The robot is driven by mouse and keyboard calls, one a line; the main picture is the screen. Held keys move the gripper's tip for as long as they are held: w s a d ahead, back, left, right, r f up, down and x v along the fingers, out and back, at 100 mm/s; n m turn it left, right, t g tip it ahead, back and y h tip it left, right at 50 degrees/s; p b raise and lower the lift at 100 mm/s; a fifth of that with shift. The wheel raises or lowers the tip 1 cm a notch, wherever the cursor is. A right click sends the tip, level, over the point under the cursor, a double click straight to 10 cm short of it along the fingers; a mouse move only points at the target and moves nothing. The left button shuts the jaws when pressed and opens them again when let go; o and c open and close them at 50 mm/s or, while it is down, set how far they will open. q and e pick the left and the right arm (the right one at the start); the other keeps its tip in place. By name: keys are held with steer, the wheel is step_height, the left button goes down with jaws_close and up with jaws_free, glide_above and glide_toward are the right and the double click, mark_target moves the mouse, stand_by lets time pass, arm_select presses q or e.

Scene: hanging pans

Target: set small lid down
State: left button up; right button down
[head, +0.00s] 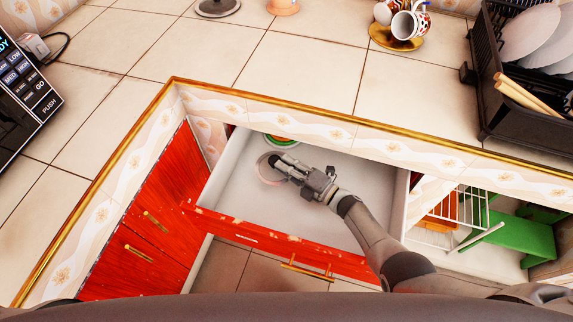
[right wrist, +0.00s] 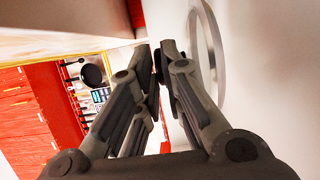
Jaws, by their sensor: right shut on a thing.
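My right gripper (head: 276,163) is inside the open red-fronted drawer (head: 228,190). It is shut on the small lid (head: 262,178), which looks pale and glassy with a thin round rim. In the right wrist view the lid's grey rim (right wrist: 219,45) curves beside the fingertips (right wrist: 160,62), close to a pale surface. I cannot tell whether the lid touches the drawer floor. My left gripper is not in view.
A round green and red item (head: 280,140) lies at the drawer's back, partly under the counter edge. The drawer floor is otherwise mostly clear. A black dish rack (head: 520,130), a cup (head: 408,24) and a dark round item (head: 217,8) stand on the tiled counter.

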steer(key=c, duration=1.6)
jaws_free()
steer(key=shift+o, duration=0.2)
steer(key=shift+r, duration=0.15)
steer(key=shift+r+p, duration=0.5)
steer(key=shift+p, duration=0.15)
steer(key=p+v, duration=0.2)
steer(key=v, duration=0.5)
steer(key=shift+s+d, duration=0.15)
steer(key=shift+d, duration=0.05)
steer(key=shift+o, duration=0.2)
steer(key=o, duration=1.5)
